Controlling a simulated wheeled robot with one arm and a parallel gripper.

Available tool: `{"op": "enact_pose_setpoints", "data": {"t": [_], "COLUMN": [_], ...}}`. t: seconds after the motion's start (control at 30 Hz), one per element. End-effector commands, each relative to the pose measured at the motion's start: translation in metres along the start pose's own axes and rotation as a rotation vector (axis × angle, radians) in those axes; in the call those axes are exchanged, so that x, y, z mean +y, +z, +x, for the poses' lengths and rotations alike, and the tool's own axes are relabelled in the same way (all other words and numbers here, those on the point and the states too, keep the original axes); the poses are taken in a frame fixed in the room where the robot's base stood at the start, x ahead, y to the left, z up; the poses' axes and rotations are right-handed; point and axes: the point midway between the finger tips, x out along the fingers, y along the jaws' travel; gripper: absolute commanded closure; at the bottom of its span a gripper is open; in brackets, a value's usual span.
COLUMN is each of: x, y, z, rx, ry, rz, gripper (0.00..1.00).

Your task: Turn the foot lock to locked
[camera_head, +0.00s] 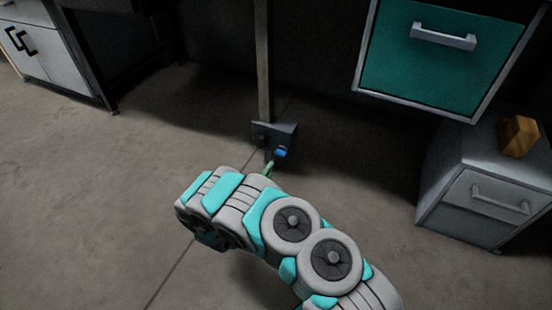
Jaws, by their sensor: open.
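The foot lock appears to be the small dark grey box (283,133) on the floor at the base of a narrow upright post (262,60). A small blue piece (281,153) shows at its lower front, with a dark round spot to its left. A small green piece (268,168) sticks up just below it, at the edge of my arm; I cannot tell what it belongs to. My grey and turquoise arm reaches up from the lower right, just in front of the box. My gripper's fingers cannot be made out; the arm covers that area. The lock's setting is unclear.
A green-fronted drawer (420,75) hangs at the upper right. Below it stands a grey drawer cabinet (463,180) with a tan block (518,136) on top. A white cabinet (50,60) stands at the upper left. The floor on the left is clear.

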Motion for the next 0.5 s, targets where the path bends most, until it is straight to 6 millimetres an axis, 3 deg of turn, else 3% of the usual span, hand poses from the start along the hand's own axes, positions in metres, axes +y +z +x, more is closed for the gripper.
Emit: {"op": "enact_pose_setpoints", "data": {"t": [0.17,0.5], "x": [0.0,-0.001], "y": [0.001,0.001], "z": [0.011,0.057], "rx": [-0.003,-0.004], "ry": [0.006,0.003], "rz": [-0.002,0.001], "gripper": [0.54,0.54]}}
